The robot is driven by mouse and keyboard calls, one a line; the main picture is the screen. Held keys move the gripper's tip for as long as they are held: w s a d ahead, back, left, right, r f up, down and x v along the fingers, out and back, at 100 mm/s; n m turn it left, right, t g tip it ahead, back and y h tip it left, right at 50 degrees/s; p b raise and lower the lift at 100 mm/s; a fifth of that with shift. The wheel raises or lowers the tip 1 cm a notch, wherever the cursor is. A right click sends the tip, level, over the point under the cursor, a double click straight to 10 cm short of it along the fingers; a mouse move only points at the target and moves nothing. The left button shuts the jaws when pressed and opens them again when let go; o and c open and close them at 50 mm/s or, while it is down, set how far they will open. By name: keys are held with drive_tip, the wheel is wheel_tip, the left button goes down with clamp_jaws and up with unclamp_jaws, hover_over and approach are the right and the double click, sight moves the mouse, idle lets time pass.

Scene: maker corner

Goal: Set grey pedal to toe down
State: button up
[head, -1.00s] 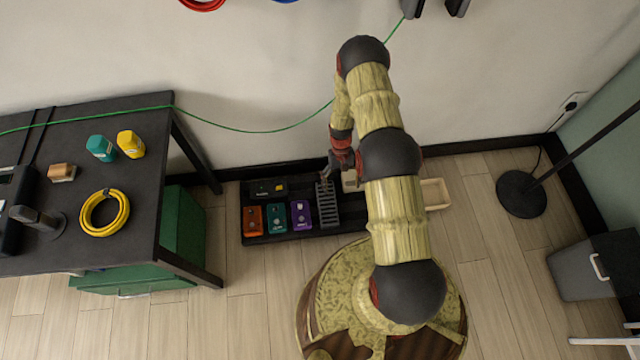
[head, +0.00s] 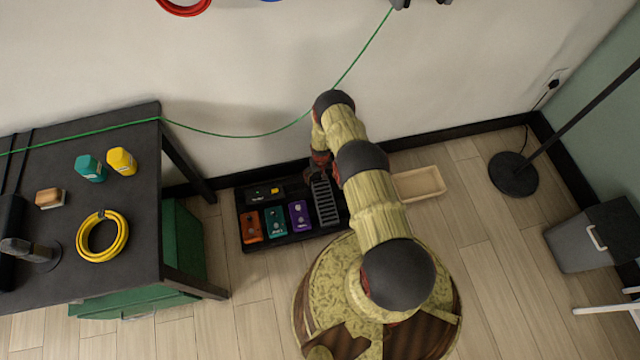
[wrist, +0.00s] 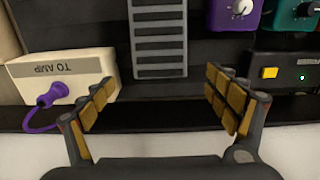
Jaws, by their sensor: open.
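The grey pedal (head: 324,202) is a long ribbed treadle at the right part of the black pedalboard (head: 262,240). In the wrist view the grey pedal (wrist: 159,42) is upside down, its ribbed plate running up out of the frame. My gripper (wrist: 160,100) is open and empty, its padded fingers spread on either side of the pedal's near end, apart from it. In the head view my gripper (head: 312,172) is small and partly hidden by my arm at the pedal's wall-side end. I cannot tell the pedal's tilt clearly.
Orange (head: 251,227), teal (head: 276,222) and purple (head: 299,215) pedals and a black box with a yellow button (wrist: 270,73) share the board. A cream "TO AMP" box (wrist: 62,75) with a purple cable stands beside my left finger. A wooden tray (head: 420,184) lies right.

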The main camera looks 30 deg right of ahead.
sight(321, 184)
wheel_tip(321, 184, down, 6)
drive_tip(key=shift+b, duration=1.1)
drive_tip(key=shift+s, duration=0.1)
drive_tip(key=shift+c, duration=1.2)
drive_tip(key=c, duration=1.4)
